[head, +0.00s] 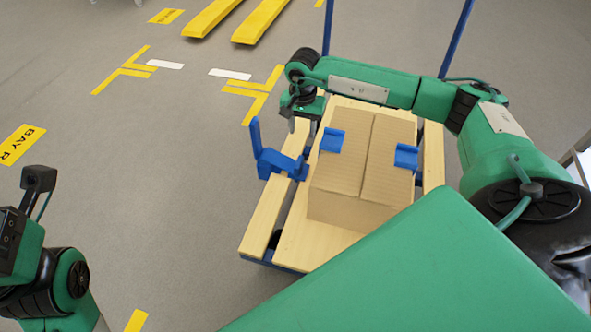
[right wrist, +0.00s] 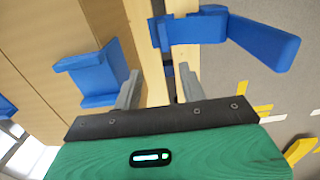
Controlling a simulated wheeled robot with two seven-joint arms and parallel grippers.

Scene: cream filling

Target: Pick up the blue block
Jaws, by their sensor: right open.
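A blue block (head: 332,140) with a notched shape sits on the left edge of the cardboard box top (head: 362,160). A second blue block (head: 406,157) of similar shape sits on the box's right edge. My right gripper (head: 302,122) is open and empty, just beyond and left of the first block. In the right wrist view, that block (right wrist: 92,76) stands left of the open fingers (right wrist: 160,88), apart from them. My left arm is at the lower left, and its fingers do not show.
The box stands on a wooden-slatted pallet (head: 258,215). A blue bracket with an upright post (head: 272,158) rises at its left side and also shows in the right wrist view (right wrist: 265,42). Blue poles (head: 457,38) stand behind.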

